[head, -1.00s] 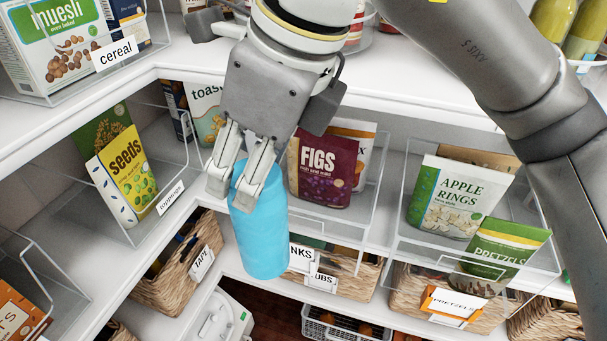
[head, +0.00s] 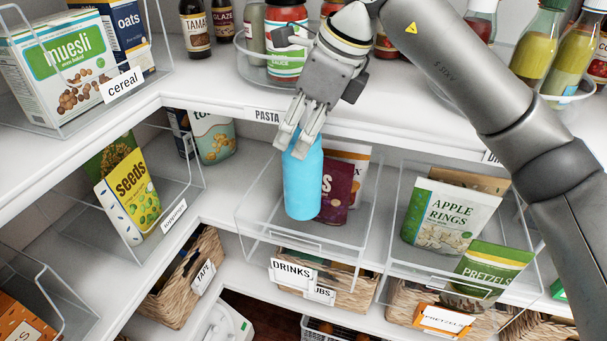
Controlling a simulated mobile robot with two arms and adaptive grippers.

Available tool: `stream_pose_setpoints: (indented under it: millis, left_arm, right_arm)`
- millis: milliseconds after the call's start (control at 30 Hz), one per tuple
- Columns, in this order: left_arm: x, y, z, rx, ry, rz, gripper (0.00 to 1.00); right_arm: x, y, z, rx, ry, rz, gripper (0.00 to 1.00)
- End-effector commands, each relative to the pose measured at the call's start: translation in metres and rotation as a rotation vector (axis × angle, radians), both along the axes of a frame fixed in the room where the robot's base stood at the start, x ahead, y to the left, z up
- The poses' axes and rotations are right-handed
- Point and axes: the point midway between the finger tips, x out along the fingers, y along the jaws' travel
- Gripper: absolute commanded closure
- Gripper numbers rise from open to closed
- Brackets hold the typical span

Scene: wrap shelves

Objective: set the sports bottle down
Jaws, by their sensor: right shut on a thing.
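The blue sports bottle (head: 304,185) hangs nearly upright in the head view, a little right of the middle shelf's corner. My right gripper (head: 302,142) is shut on its top end from above. The bottle overlaps a clear bin (head: 262,225) holding a purple pouch (head: 337,190). I cannot tell whether its base touches the bin or shelf. My left gripper is not in view.
An upper shelf edge (head: 400,140) runs behind the gripper, with jars and bottles above. A clear bin (head: 400,235) with apple rings and pretzels stands to the right. Seeds pouches (head: 130,192) sit in a bin at left. White shelf (head: 222,200) lies bare left of the bottle.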

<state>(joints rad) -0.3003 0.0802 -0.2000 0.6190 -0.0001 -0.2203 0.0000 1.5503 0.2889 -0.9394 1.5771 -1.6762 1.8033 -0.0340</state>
Motion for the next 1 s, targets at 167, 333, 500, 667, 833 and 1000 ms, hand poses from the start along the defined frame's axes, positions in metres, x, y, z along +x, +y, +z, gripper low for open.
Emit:
stream_pose_setpoints:
  millis: [167,333,500,667,833,1000]
  left_arm:
    - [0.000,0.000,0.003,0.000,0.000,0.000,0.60]
    - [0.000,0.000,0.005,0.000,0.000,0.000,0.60]
    - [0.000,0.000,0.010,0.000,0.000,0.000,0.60]
    - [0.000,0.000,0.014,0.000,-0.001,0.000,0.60]
    - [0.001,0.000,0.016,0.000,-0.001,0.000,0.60]
    - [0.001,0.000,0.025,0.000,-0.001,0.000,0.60]
  right_arm:
    - [0.002,0.000,-0.012,0.001,-0.001,0.001,0.99]
    - [0.001,-0.001,-0.028,0.001,0.001,0.000,0.99]
    - [0.001,-0.001,-0.052,0.000,0.001,0.000,0.99]
    - [0.001,0.000,-0.072,0.001,0.001,0.000,0.99]
    - [0.001,-0.001,-0.086,0.001,0.001,0.000,0.99]
    - [0.002,-0.001,-0.107,0.002,0.002,-0.002,0.99]
